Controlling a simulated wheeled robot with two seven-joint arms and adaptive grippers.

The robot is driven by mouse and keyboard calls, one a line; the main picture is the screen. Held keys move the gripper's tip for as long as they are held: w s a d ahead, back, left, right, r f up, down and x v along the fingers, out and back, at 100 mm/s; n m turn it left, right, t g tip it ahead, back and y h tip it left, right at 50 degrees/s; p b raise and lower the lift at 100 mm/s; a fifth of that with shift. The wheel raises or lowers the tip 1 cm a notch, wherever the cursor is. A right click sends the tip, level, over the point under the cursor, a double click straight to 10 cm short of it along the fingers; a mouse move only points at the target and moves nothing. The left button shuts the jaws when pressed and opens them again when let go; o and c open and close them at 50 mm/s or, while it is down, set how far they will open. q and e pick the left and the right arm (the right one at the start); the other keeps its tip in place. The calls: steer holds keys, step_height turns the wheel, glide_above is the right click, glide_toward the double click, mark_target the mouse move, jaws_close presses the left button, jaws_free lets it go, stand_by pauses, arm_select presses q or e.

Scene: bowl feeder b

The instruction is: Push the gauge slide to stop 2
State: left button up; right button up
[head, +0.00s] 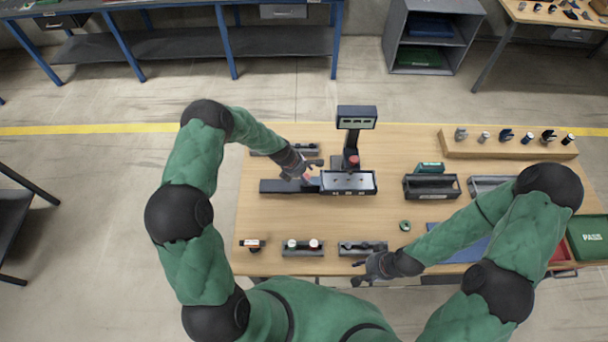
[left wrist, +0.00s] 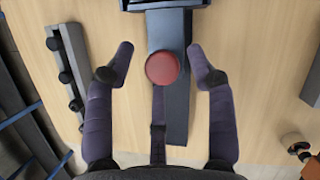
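The gauge (head: 285,186) is a long dark rail in the middle of the table, with a pale-topped block (head: 347,181) at its right end. A round red knob (left wrist: 163,67), apparently on the gauge slide, sits over the dark rail in the left wrist view. My left gripper (head: 314,170) is open above the rail, one finger on each side of the knob, with gaps visible on both sides. The stop marks are not readable. My right gripper (head: 358,273) is open and empty at the table's front edge.
A dark post with a display (head: 357,118) rises behind the gauge. Small racks (head: 303,248) line the front edge. A dark bin (head: 432,186) and a wooden block with several parts (head: 508,146) stand to the right. A green disc (head: 405,225) lies in front of the bin.

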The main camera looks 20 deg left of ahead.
arm_select(q)
steer(key=v, duration=1.2)
stand_by(0.6)
